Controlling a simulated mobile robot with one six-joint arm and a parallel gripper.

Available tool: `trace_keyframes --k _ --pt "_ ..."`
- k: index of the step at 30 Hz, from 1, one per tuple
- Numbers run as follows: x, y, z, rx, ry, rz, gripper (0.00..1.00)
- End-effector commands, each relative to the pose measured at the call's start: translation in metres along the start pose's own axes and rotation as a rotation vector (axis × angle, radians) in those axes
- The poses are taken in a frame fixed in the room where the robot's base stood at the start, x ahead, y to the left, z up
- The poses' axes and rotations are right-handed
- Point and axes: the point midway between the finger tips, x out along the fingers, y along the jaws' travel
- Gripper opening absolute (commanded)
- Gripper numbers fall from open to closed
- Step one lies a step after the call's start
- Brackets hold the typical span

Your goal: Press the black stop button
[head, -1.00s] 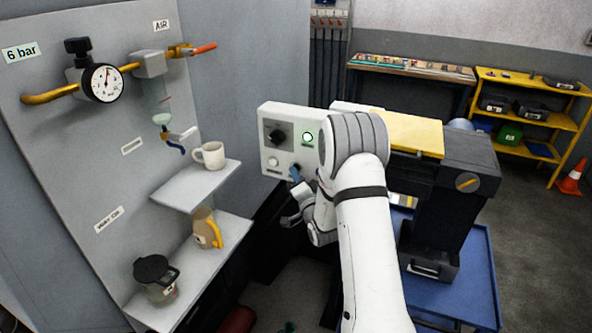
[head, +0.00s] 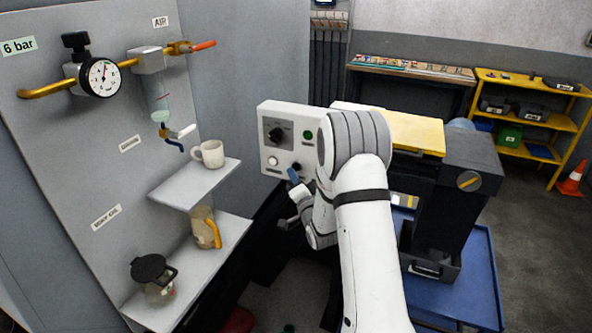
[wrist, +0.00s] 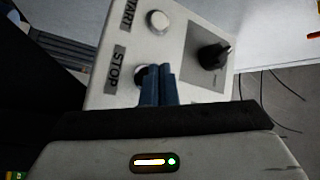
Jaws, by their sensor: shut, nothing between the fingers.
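The control box (head: 290,118) is a pale panel in the middle of the head view. The black stop button (head: 297,166) sits low on it, right of the white start button (head: 273,161). In the wrist view the stop button (wrist: 139,76) shows beside the STOP label (wrist: 115,69), partly hidden by my fingers. My gripper (head: 293,175) is shut and empty, its blue fingertips just in front of the stop button. The fingertips (wrist: 158,72) overlap the button in the wrist view; I cannot tell whether they touch it. The green lamp (head: 307,137) looks dark.
A black rotary knob (wrist: 212,56) sticks out of the panel near my fingers. Left of the box, a shelf (head: 180,187) holds a white mug (head: 209,154). The machine with a yellow top (head: 410,131) stands to the right.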

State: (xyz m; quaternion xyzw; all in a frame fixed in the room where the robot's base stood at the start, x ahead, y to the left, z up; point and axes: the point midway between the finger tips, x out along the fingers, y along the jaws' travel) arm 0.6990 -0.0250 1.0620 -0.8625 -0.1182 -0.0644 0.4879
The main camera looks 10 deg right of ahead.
Motion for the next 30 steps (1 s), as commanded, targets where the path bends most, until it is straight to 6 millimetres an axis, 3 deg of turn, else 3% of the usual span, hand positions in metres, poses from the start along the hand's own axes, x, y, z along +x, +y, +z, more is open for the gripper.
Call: trace_keyframes --k 8,21,30 --pt "-0.002 -0.002 0.003 0.0 -0.001 -0.001 0.0" --pt "-0.032 -0.022 0.024 0.001 -0.001 -0.001 0.0" --pt "-0.035 -0.026 0.025 0.0 0.0 0.0 0.0"
